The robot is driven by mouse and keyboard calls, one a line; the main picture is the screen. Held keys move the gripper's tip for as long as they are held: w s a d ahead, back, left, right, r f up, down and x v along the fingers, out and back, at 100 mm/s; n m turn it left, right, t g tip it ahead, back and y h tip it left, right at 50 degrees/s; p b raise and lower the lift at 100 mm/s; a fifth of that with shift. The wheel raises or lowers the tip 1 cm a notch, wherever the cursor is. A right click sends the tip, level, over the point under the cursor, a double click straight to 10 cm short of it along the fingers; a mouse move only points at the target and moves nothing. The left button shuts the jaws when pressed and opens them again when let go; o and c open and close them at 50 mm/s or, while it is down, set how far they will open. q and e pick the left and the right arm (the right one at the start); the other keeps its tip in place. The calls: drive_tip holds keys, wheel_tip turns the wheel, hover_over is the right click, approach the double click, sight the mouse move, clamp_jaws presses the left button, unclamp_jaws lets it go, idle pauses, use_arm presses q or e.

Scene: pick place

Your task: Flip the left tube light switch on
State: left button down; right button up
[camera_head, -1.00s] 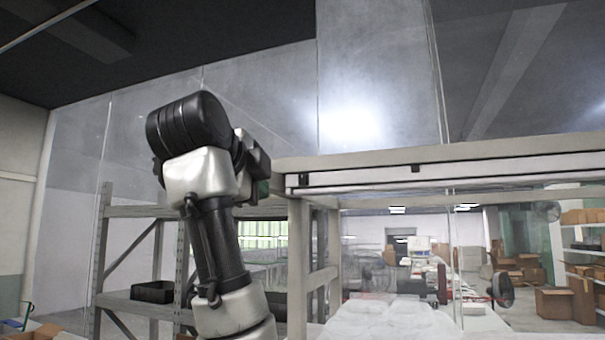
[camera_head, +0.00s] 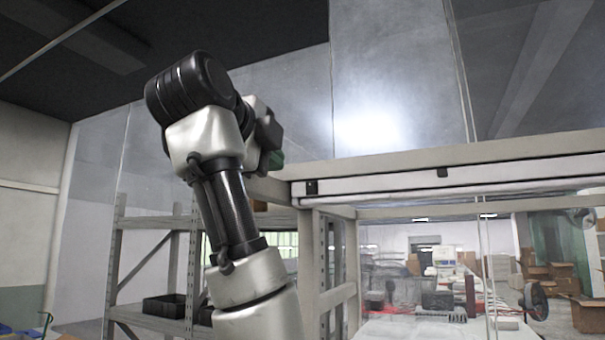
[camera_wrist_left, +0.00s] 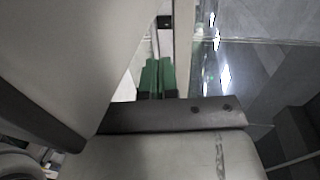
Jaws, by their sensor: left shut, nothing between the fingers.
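A pale tube light fixture (camera_head: 400,183) runs along the underside of the overhead beam in the head view. A small black switch (camera_head: 312,187) sits at its left end, and another small dark piece (camera_head: 442,172) sits farther right. My left gripper (camera_head: 276,160) is up at the beam's left end, left of and slightly above the switch. It is mostly hidden behind my own wrist there. In the left wrist view its green fingers (camera_wrist_left: 159,62) are together and empty. A small black piece (camera_wrist_left: 165,21), likely the switch, shows beyond the fingertips, apart from them. My right gripper is not in view.
The beam (camera_head: 400,160) and its upright post (camera_head: 307,265) are close to my left arm. Clear panels (camera_head: 400,80) stand behind. A metal shelf (camera_head: 150,225) with black bins (camera_head: 164,305) is at left. A white worktop (camera_head: 410,328) lies below the beam.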

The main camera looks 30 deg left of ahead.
use_arm(q)
drive_tip(key=p, duration=0.3)
approach(308, 183)
drive_tip(key=w+f, duration=0.1)
drive_tip(key=w, duration=0.1)
drive_tip(key=w+p, duration=0.3)
drive_tip(key=shift+w+a, duration=0.15)
drive_tip(key=shift+w, duration=0.15)
drive_tip(key=shift+w+f+p, duration=0.15)
drive_tip(key=shift+w+p, duration=0.4)
drive_tip(key=shift+w, duration=0.25)
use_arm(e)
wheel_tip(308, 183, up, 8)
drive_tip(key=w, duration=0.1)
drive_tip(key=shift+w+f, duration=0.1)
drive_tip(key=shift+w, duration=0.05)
